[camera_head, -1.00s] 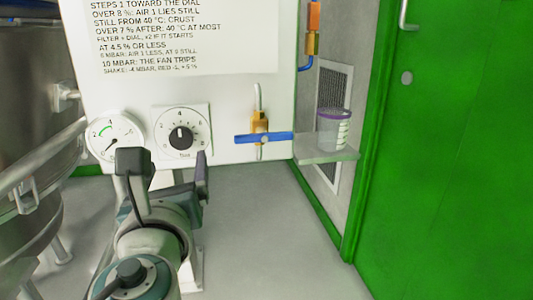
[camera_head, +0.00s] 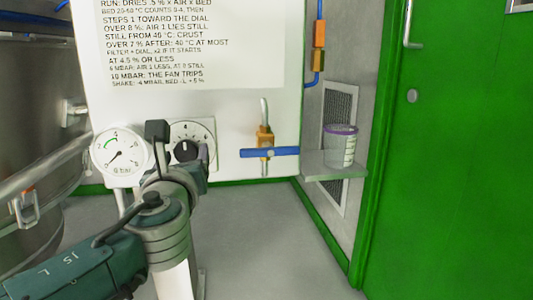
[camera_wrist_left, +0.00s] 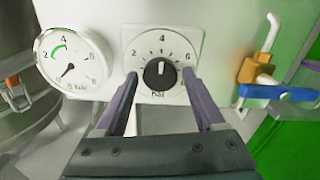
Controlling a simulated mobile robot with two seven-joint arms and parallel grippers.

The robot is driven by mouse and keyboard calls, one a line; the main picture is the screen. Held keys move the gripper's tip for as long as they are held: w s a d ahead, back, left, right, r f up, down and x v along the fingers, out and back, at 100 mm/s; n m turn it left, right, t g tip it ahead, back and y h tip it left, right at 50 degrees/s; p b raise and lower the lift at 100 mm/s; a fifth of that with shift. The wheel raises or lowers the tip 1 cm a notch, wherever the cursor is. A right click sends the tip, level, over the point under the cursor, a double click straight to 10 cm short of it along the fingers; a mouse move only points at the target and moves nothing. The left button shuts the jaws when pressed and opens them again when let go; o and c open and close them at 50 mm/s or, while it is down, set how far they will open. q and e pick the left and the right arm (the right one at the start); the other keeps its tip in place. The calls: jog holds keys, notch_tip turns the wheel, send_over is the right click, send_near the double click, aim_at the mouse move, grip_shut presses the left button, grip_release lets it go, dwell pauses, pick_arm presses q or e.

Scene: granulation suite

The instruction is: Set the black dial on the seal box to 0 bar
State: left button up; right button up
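The black dial (camera_head: 184,151) sits on a white square scale plate (camera_head: 207,127) on the front of the seal box (camera_head: 226,105). In the left wrist view the dial (camera_wrist_left: 158,74) shows its white mark pointing up, close to the 4. My left gripper (camera_wrist_left: 160,80) is open, with one purple-grey finger on each side of the dial; whether they touch it I cannot tell. In the head view the left gripper (camera_head: 181,144) partly covers the dial and plate. A round white gauge (camera_head: 119,150) left of the dial has its needle toward the lower left. My right gripper is out of view.
A blue-handled valve (camera_head: 269,152) with a brass-coloured body sticks out right of the dial. A small shelf (camera_head: 335,170) holds a purple-lidded tub (camera_head: 341,147). A steel vessel (camera_head: 35,110) stands at the left. A green door (camera_head: 460,150) is at the right. The floor between is clear.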

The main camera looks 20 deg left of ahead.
pick_arm(q)
grip_shut()
dwell(0.3)
jog(key=n+b, duration=0.1)
jog(key=n, duration=0.1)
jog(key=n+b, duration=0.1)
jog(key=n, duration=0.2)
jog(key=shift+f+n, duration=0.2)
jog(key=shift+n, duration=0.1)
jog(key=n+b, duration=0.3)
jog(key=n, duration=0.3)
jog(key=n+b, duration=0.2)
jog(key=n, duration=0.4)
jog(key=shift+n+b, duration=0.3)
jog(key=n+b, duration=0.1)
jog(key=n, duration=0.2)
jog(key=shift+r+n+b, duration=0.1)
jog(key=shift+n+b, duration=0.3)
jog(key=shift+n, duration=0.9)
